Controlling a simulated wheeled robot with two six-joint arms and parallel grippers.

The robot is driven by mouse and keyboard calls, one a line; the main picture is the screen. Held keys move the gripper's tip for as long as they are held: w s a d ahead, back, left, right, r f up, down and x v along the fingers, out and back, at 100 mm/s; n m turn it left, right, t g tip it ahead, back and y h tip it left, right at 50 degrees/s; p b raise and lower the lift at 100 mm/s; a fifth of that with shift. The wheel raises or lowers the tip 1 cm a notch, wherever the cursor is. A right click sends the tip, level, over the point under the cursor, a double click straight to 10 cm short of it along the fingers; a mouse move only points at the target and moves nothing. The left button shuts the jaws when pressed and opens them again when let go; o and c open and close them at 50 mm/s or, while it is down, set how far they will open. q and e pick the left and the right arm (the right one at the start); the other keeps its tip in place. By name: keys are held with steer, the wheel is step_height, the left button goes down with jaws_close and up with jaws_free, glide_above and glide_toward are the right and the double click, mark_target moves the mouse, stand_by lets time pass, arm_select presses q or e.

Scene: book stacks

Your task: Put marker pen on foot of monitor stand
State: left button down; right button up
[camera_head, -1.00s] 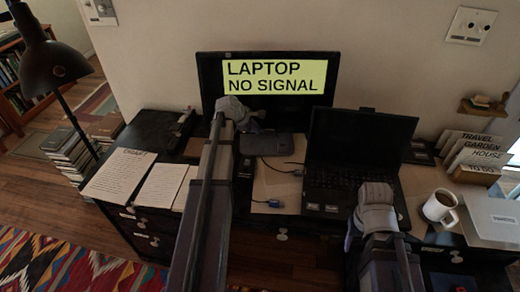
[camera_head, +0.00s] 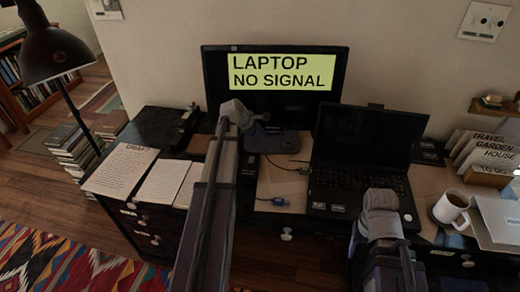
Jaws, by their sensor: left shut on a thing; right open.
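The monitor (camera_head: 275,72) stands at the back of the desk, its screen reading "LAPTOP NO SIGNAL". The dark foot of its stand (camera_head: 278,144) lies flat on the desk below the screen. My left gripper (camera_head: 264,122) is just above the back left part of the foot, in front of the screen's lower edge. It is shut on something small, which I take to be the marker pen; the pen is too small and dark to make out. My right gripper (camera_head: 380,200) is in front of the laptop; its fingers are hard to see from here, but it holds nothing visible.
An open laptop (camera_head: 360,185) stands right of the foot. A white mug (camera_head: 450,207) is at the right. Written sheets (camera_head: 163,182) lie at the left, with a cable and blue plug (camera_head: 280,202) in the middle. A black lamp (camera_head: 52,55) is at far left.

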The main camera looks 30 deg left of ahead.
arm_select(q)
steer(key=shift+f+b, duration=2.75)
steer(key=shift+f, duration=0.65)
steer(key=shift+r, duration=0.15)
steer(key=c, duration=1.3)
jaws_free()
steer(key=o, duration=0.4)
steer(key=shift+s+d, duration=0.1)
